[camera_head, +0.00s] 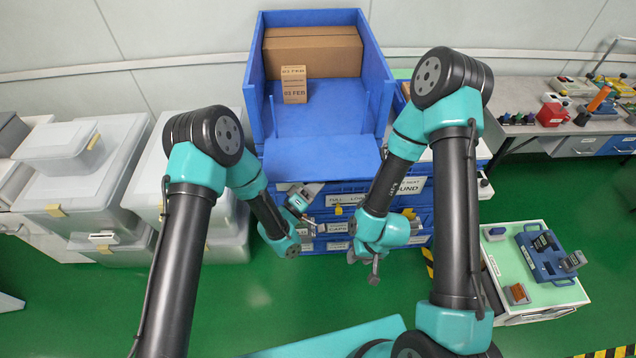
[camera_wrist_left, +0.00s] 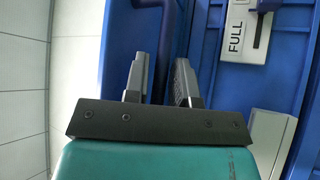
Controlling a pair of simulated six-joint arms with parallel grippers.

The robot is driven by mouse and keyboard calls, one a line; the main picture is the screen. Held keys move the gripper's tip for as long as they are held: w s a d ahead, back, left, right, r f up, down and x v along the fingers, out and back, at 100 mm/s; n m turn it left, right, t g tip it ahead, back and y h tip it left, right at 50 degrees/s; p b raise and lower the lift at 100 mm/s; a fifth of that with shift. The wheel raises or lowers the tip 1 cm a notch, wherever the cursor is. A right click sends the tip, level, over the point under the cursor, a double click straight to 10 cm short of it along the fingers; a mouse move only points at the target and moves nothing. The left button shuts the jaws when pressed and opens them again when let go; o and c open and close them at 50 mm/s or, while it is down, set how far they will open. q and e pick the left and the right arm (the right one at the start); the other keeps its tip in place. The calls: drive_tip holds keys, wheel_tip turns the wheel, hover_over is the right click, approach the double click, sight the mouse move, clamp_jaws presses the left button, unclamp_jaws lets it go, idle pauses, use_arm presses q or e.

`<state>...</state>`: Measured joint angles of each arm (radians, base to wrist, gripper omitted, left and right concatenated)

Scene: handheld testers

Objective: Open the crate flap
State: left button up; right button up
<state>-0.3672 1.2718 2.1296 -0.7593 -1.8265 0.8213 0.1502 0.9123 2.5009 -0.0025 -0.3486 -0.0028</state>
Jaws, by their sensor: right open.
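The blue crate (camera_head: 258,60) stands at the top of the stack in the head view. Its flap (camera_head: 322,158) is a flat blue panel at the crate's near side and appears folded outward. My left gripper (camera_head: 302,195) is below the flap's left part, close to the stack's front. In the left wrist view its two fingers (camera_wrist_left: 162,62) are apart; a blue edge shows in the gap, and I cannot tell whether it lies between or behind them. My right gripper (camera_head: 368,264) is open and points down, lower and right, apart from the flap.
A cardboard box (camera_head: 312,52) and a small labelled carton (camera_head: 294,84) are inside the crate. Clear lidded bins (camera_head: 90,190) stand at left. Green floor is free between.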

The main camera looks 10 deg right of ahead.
use_arm(q)
drive_tip(key=shift+w+d+r, duration=0.1)
drive_tip(key=shift+w+d, duration=0.05)
drive_tip(key=shift+d, duration=0.1)
drive_tip(key=shift+c, duration=0.5)
clamp_jaws()
